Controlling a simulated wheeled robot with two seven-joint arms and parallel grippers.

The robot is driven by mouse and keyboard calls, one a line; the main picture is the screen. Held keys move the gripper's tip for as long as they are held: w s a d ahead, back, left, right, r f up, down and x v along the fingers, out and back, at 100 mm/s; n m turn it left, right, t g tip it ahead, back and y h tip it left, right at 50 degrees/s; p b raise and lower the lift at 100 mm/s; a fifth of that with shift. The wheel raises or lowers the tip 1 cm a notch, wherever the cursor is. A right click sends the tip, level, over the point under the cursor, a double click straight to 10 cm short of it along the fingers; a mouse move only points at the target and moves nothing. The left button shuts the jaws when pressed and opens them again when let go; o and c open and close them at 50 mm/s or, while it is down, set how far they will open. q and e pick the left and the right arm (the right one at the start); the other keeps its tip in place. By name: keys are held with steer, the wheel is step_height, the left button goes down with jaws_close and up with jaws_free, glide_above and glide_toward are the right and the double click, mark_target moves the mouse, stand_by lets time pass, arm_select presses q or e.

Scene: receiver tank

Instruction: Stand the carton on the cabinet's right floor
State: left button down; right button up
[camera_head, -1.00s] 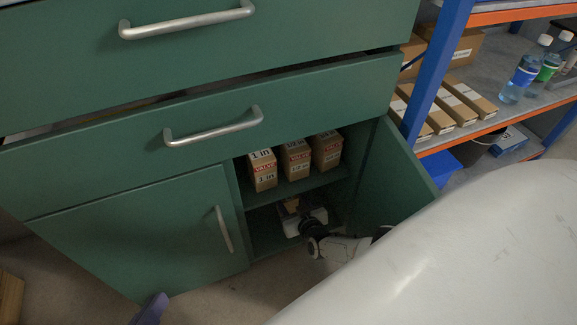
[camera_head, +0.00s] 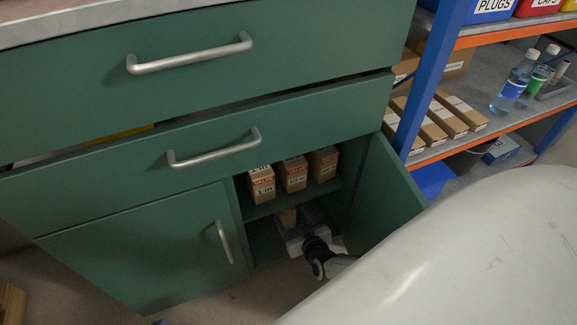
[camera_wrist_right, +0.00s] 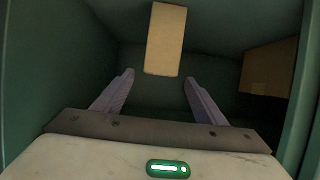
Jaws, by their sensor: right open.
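The tan carton (camera_head: 288,216) is in the lower right compartment of the green cabinet (camera_head: 130,245), below the shelf and just beyond my right gripper (camera_head: 298,238). Its lower part is hidden by the gripper in the head view. In the right wrist view the carton (camera_wrist_right: 165,40) shows a plain face, long side up the picture. The open fingers of my right gripper (camera_wrist_right: 157,88) lie apart on either side of its near end, with nothing between them. I cannot tell whether the carton touches the floor. Only a sliver of what looks like my left gripper (camera_head: 160,322) shows at the bottom edge.
Several valve boxes (camera_head: 292,174) stand on the shelf above the gripper. The right door (camera_head: 385,195) stands open, close to my right arm; the left door is shut. A second brownish box (camera_wrist_right: 268,68) shows at right in the wrist view. Blue-posted shelving stands at right.

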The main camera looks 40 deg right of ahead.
arm_select(q)
steer(key=shift+s+a+f+n+y+p, duration=0.15)
steer(key=shift+s+a+f+y+p, duration=0.2)
steer(key=shift+a+p, duration=0.55)
steer(key=shift+s+a+f+n+y+p, duration=0.15)
steer(key=shift+a+y+p, duration=0.4)
steer(key=shift+p, duration=0.55)
arm_select(e)
steer(key=v, duration=0.7)
steer(key=shift+s, duration=0.3)
arm_select(q)
steer(key=shift+r, duration=0.15)
arm_select(e)
steer(key=shift+a+r, duration=0.1)
steer(key=shift+r, duration=0.1)
